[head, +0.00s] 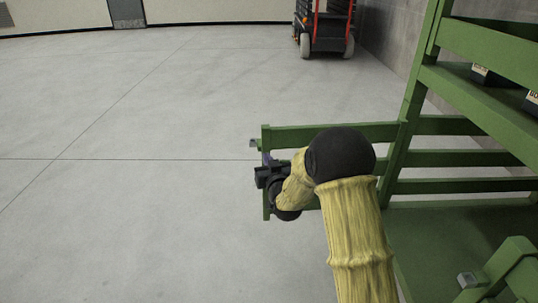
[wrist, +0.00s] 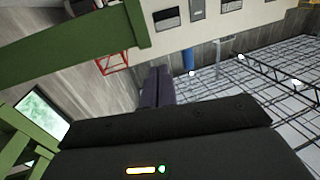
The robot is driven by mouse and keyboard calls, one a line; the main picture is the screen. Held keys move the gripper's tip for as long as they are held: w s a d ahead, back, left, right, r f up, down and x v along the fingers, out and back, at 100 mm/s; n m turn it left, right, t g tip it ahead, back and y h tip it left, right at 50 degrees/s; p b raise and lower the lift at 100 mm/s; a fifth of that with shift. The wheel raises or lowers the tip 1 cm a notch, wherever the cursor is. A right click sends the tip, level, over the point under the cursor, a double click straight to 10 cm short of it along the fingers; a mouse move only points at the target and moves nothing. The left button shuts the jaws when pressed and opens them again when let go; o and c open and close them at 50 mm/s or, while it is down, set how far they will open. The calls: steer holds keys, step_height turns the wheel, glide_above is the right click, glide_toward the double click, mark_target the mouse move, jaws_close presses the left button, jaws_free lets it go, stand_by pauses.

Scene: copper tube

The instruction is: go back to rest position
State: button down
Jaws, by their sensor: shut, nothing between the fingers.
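My gripper (head: 267,176) is at the end of my yellow-sleeved arm, beside the left end of the green rack's (head: 340,133) rail in the head view. I cannot tell whether it touches the rail. In the wrist view the two dark fingers (wrist: 157,88) are together, with nothing seen between them. No copper tube shows in either view.
The green rack fills the right side, with boxes (head: 490,77) on its upper shelf. A green beam (wrist: 75,42) also crosses the upper left of the wrist view. A red and black lift (head: 325,30) stands far back. The grey floor (head: 120,180) at left is clear.

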steer(key=s+d+m+g+h+p, duration=0.15)
steer(key=s+d+g+h, duration=0.25)
steer(key=s+d+g, duration=0.55)
steer(key=s+d+m+g+h+p, duration=0.1)
steer(key=s+d+g, duration=0.3)
steer(key=s, duration=0.9)
steer(key=s+d+m+g+p, duration=0.15)
steer(key=s+d, duration=0.35)
steer(key=s, duration=0.8)
step_height(320, 180, up, 37)
steer(key=p, duration=3.8)
steer(key=shift+w+r+n, duration=0.2)
steer(key=shift+w+n, duration=0.1)
steer(key=shift+d, duration=0.1)
steer(key=shift+w, duration=0.1)
